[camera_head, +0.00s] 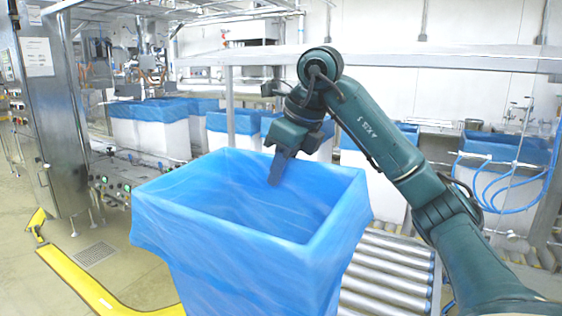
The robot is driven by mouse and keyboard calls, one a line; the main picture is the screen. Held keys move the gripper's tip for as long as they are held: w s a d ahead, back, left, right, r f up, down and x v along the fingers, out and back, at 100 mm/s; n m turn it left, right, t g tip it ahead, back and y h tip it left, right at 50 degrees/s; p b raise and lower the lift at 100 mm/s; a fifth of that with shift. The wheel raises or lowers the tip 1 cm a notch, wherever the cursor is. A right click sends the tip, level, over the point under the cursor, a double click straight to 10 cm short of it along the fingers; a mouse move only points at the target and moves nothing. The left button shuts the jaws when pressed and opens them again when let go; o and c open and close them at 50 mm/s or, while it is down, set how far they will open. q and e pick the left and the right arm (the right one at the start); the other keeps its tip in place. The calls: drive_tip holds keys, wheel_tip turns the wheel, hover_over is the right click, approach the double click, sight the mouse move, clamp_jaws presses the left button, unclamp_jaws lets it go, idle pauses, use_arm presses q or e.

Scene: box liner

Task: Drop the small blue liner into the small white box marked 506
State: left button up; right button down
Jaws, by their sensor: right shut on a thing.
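A blue liner (235,262) fills the lower middle of the head view, its mouth open upward in a rough rectangle. Its blue sheet hangs down the outer sides, and no white box wall or number 506 shows under it. My right gripper (275,180) reaches down from the upper right to the liner's back rim, with its fingertips inside the opening. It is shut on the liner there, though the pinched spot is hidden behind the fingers. My left gripper is not in view.
Several white boxes (150,140) with blue liners stand behind. A roller conveyor (385,270) lies right of the liner. A steel cabinet (50,120) stands at left, near a yellow floor barrier (85,285). A horizontal rail (440,60) crosses behind my right arm.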

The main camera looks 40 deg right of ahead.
sight(283, 231)
drive_tip(key=f, duration=1.1)
drive_tip(key=shift+d+f, duration=0.1)
drive_tip(key=shift+d, duration=0.2)
wheel_tip(283, 231, down, 2)
drive_tip(key=shift+w+f+b, duration=0.1)
drive_tip(key=shift+f+b, duration=0.1)
drive_tip(key=shift+b, duration=0.85)
drive_tip(key=f+b, duration=0.5)
drive_tip(key=f, duration=0.1)
drive_tip(key=f+b, duration=0.5)
drive_tip(key=f, duration=0.1)
drive_tip(key=d+f+b, duration=0.1)
drive_tip(key=f+b, duration=0.4)
drive_tip(key=f, duration=0.2)
drive_tip(key=shift+w, duration=0.2)
drive_tip(key=shift+d+f+b, duration=0.1)
drive_tip(key=shift+f+b, duration=0.7)
drive_tip(key=shift+f, duration=0.15)
drive_tip(key=shift+f+b, duration=0.6)
drive_tip(key=shift+f, duration=0.4)
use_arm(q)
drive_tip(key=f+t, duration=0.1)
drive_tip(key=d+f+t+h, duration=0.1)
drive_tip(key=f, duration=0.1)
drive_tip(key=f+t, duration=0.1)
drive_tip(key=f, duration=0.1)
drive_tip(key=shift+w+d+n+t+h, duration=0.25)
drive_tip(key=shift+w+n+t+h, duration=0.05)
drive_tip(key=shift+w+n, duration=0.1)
